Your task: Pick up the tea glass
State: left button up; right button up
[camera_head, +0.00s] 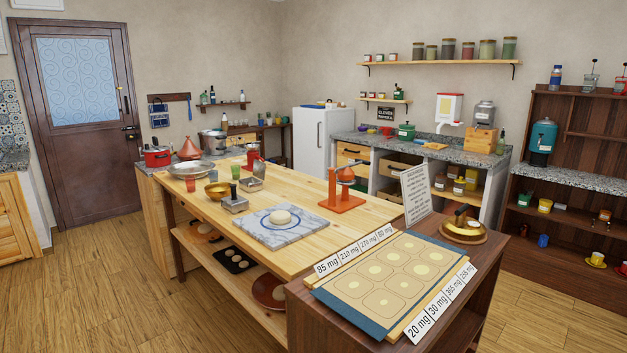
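Two small tumbler-shaped cups stand on the long wooden table (315,240). A green one (235,172) is near the table's far part, and a red one (190,184) is by its left edge. Both are small in this view, and I cannot tell whether either is the tea glass. Neither of my grippers is in view.
Near the cups are a wide metal bowl (191,169), a brass bowl (218,191) and a red jug (253,157). A marble slab (268,238) with dough and an orange press (341,203) share the table. Open wooden floor (110,290) lies at left.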

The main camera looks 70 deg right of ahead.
aim_at(190, 180)
jog(key=z, duration=1.1)
jog(key=i, duration=3.75)
jog(key=z, duration=2.1)
